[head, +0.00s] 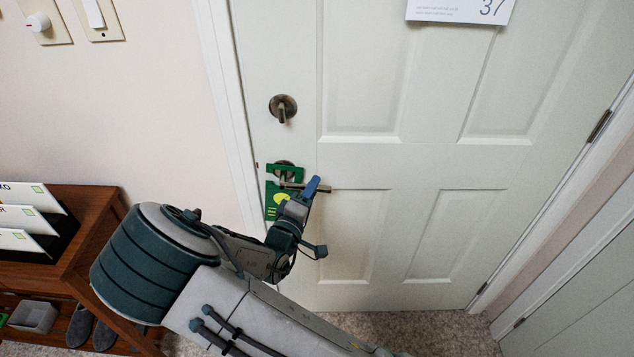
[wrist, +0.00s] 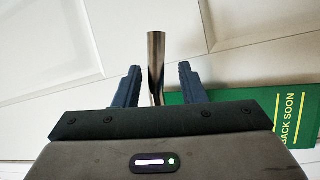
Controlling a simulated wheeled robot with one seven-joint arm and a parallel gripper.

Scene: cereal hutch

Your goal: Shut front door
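The pale front door (head: 395,165) fills the middle of the head view, its left edge at or very close to the white frame (head: 218,75). I cannot tell whether it is fully latched. Its metal lever handle (head: 318,188) points right, with a green hanger sign (head: 278,203) hanging at its base. My gripper (head: 303,205) is at the lever. In the wrist view, the lever (wrist: 156,62) stands between the two blue fingers of my gripper (wrist: 158,85), with gaps on both sides. The fingers are open; the lever's near end is partly hidden by the gripper body.
A round deadbolt (head: 283,108) sits above the lever. A brown wooden shelf (head: 85,240) with shoes (head: 80,325) stands left of my arm. Hinges (head: 599,126) are on the door's right side. Speckled carpet (head: 420,332) lies in front of the door.

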